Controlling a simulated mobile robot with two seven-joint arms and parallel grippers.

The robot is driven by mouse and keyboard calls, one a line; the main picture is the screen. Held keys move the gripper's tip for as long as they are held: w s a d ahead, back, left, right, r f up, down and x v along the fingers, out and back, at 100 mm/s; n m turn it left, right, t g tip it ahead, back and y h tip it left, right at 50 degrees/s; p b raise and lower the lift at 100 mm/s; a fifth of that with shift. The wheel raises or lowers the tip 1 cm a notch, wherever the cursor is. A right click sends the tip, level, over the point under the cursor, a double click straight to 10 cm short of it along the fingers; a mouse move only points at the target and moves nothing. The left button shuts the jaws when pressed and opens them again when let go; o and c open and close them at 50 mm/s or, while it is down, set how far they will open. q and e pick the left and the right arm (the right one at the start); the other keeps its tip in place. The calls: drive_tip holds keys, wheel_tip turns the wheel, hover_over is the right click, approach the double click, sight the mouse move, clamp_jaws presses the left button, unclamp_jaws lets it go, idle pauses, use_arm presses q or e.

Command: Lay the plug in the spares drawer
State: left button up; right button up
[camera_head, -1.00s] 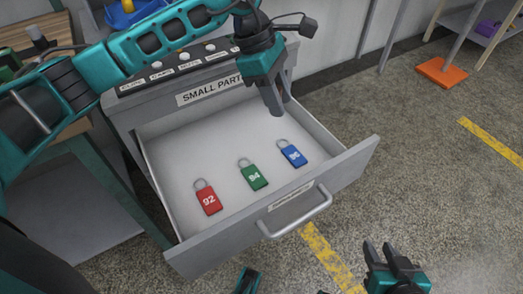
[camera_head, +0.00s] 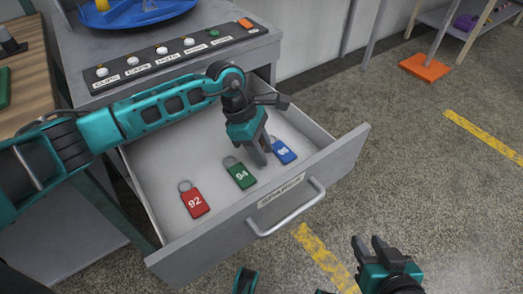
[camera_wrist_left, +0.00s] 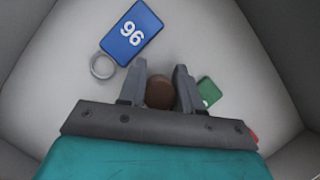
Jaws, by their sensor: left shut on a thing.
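The open drawer (camera_head: 325,160) has a label on its front that looks like "SPARES". My left gripper (camera_head: 262,158) points down inside it, between the green and blue tags. In the left wrist view my left gripper (camera_wrist_left: 160,72) is shut on a brown rounded thing, the plug (camera_wrist_left: 159,93), held between its fingers. The plug cannot be made out in the head view. Whether it touches the drawer floor is unclear. My right gripper (camera_head: 368,240) is open and empty over the floor at the lower right.
A red tag 92 (camera_head: 195,203), a green tag 94 (camera_head: 240,174) and a blue tag 96 (camera_head: 284,152) lie in the drawer. Its left and back floor is clear. A button panel (camera_head: 180,50) and a blue tray (camera_head: 140,12) are on the cabinet top.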

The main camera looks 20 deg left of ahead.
drive_tip(key=shift+r, duration=0.1)
use_arm(q)
drive_tip(key=shift+f, duration=0.25)
drive_tip(key=o, duration=1)
drive_tip(key=shift+r, duration=0.2)
use_arm(e)
drive_tip(key=shift+r, duration=0.1)
use_arm(q)
drive_tip(key=shift+a+r, duration=0.1)
drive_tip(key=shift+r, duration=0.25)
drive_tip(key=p+v, duration=0.3)
drive_tip(key=v, duration=0.8)
drive_tip(key=shift+r, duration=0.2)
use_arm(e)
drive_tip(key=shift+s+d+r, duration=0.15)
drive_tip(key=shift+d+r, duration=0.35)
drive_tip(key=shift+r, duration=0.05)
use_arm(q)
drive_tip(key=shift+a, duration=0.1)
